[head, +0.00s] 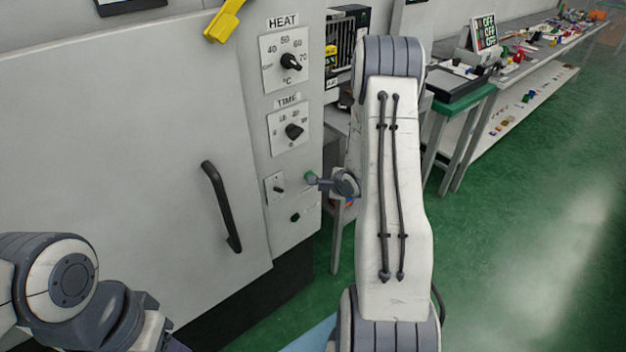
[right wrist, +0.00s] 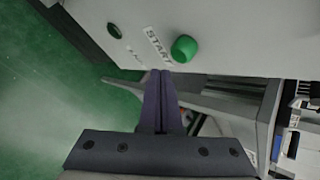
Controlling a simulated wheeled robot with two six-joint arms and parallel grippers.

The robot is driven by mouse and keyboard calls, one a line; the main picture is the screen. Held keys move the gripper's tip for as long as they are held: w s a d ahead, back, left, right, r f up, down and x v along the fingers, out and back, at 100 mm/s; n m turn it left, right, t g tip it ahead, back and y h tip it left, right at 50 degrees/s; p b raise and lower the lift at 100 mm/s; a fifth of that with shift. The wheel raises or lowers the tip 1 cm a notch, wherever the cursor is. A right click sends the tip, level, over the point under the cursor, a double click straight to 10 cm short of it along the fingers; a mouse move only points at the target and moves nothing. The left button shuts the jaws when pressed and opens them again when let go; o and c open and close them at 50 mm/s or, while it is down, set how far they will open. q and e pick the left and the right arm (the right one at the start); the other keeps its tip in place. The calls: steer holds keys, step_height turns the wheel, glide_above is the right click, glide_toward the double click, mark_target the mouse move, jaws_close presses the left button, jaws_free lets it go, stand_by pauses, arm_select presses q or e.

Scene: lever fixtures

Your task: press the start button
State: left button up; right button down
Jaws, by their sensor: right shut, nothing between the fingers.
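The start button (right wrist: 184,48) is a raised green knob beside a START label (right wrist: 158,43) in the right wrist view. In the head view the start button (head: 310,176) shows at the right edge of the grey control panel. My right gripper (right wrist: 160,73) is shut and empty. Its fingertips are close to the panel, just below and left of the button in the wrist view, and appear apart from it. In the head view my right gripper (head: 319,185) is small and partly hidden by my right arm. My left arm shows at lower left, its fingers out of view.
Above are a switch (head: 279,188), the TIME knob (head: 294,131) and the HEAT knob (head: 291,61). A door handle (head: 222,206) projects at left. Benches stand at right.

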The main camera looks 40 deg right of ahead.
steer(key=shift+w, duration=0.6)
steer(key=shift+a, duration=0.1)
stand_by(1.6)
steer(key=shift+w+p, duration=0.4)
steer(key=shift+p, duration=0.2)
steer(key=shift+w+p, duration=0.35)
steer(key=shift+w, duration=0.2)
stand_by(0.4)
steer(key=shift+s, duration=0.1)
steer(key=shift+s+p, duration=0.35)
steer(key=shift+s, duration=0.5)
